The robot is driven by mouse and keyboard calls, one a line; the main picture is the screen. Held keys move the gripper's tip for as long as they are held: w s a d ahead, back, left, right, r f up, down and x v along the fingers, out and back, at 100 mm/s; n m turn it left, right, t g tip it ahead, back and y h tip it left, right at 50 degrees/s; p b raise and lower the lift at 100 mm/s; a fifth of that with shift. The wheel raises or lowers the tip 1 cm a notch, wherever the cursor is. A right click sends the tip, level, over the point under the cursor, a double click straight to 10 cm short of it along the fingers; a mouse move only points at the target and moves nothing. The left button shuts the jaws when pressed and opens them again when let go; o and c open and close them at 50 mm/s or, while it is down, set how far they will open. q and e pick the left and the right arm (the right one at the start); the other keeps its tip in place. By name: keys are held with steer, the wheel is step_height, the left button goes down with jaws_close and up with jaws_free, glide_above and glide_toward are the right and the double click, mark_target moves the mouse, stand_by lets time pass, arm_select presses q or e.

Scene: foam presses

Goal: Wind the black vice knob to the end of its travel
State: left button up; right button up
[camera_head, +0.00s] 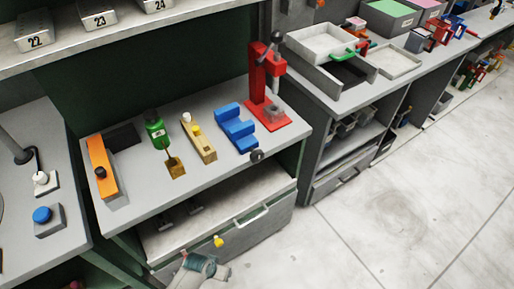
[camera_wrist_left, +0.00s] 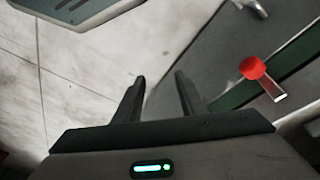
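The blue vice (camera_head: 237,128) sits on the grey bench between the yellow device and the red press. Its round black knob (camera_head: 257,155) sticks out at the bench's front edge. In the left wrist view my left gripper (camera_wrist_left: 160,80) is open, with two dark fingers apart and nothing between them. The black knob is not seen in the left wrist view, so the gripper is not at it. No right gripper shows in either view.
An orange device (camera_head: 101,165), a green one (camera_head: 156,130), a yellow one (camera_head: 200,143) and a red press (camera_head: 265,90) share the bench. A drawer (camera_head: 240,225) is below. A red ball knob (camera_wrist_left: 252,68) is right of the left gripper. Floor at right is clear.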

arm_select(q)
steer(key=w+d+r+m+h+p, duration=0.1)
steer(key=w+d+r+m, duration=0.1)
steer(key=w+d+r, duration=0.65)
steer(key=w+d+r+m+g+p, duration=0.1)
steer(key=w+r, duration=0.4)
steer(key=r, duration=0.9)
steer(key=w+d+r+m+h+p, duration=0.15)
steer(key=w+d+r, duration=0.35)
steer(key=r, duration=0.6)
steer(key=w+r+m+y, duration=0.1)
steer(key=w+r, duration=0.2)
steer(key=r, duration=0.4)
steer(key=w+a+r+m+y, duration=0.1)
steer(key=w+r+y, duration=0.1)
steer(key=r, duration=0.6)
steer(key=w+a+r+m+g+y, duration=0.1)
steer(key=w+r, duration=0.2)
steer(key=r, duration=0.5)
steer(key=shift+w+a+r+m+p, duration=0.15)
steer(key=shift+w+a+m+p, duration=0.1)
steer(key=shift+w+m+p, duration=0.15)
steer(key=shift+s, duration=0.1)
